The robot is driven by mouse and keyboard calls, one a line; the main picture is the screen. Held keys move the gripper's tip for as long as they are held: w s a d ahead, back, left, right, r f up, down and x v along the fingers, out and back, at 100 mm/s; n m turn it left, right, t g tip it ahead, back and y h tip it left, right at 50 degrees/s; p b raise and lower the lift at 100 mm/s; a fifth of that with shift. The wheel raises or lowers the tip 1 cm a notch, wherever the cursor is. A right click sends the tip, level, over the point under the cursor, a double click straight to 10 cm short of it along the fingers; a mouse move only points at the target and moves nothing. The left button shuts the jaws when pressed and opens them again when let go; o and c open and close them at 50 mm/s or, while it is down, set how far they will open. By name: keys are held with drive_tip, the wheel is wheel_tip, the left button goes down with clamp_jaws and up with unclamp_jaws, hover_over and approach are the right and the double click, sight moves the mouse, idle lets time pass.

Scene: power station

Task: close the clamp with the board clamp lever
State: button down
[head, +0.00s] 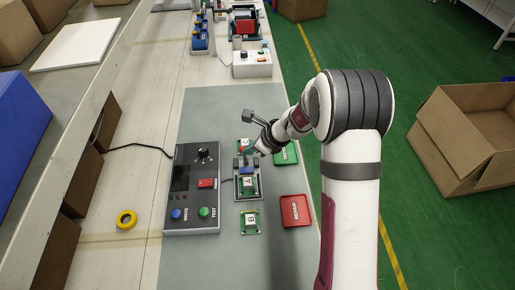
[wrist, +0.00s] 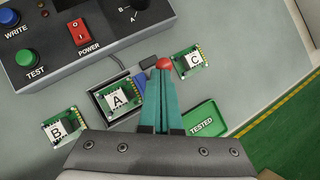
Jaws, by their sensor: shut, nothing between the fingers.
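The clamp fixture (head: 260,190) stands on the grey mat with green board A (head: 248,183) in it. A blue clamp part (head: 246,171) lies at its far end and shows beside my fingers in the wrist view (wrist: 141,80). The lever's red ball knob (wrist: 163,63) appears right at my fingertips; I cannot tell whether they touch it. My gripper (wrist: 162,75) has its teal fingers together with nothing between them. In the head view it reaches in from the right over the fixture's far end (head: 249,151). The lever's shaft is mostly hidden by my fingers.
Board B (head: 250,222) lies in front of the fixture and board C (wrist: 188,63) beyond it. The green TESTED tray (wrist: 203,118) and red REPAIR tray (head: 295,211) are on the right. The dark control box (head: 183,199) stands left. Yellow tape (head: 126,219) lies farther left.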

drive_tip(key=shift+a+r+h, duration=0.1)
drive_tip(key=shift+a+h, duration=0.25)
drive_tip(key=shift+h, duration=0.05)
drive_tip(key=shift+d, duration=0.1)
drive_tip(key=shift+r, duration=0.15)
drive_tip(key=shift+r, duration=0.65)
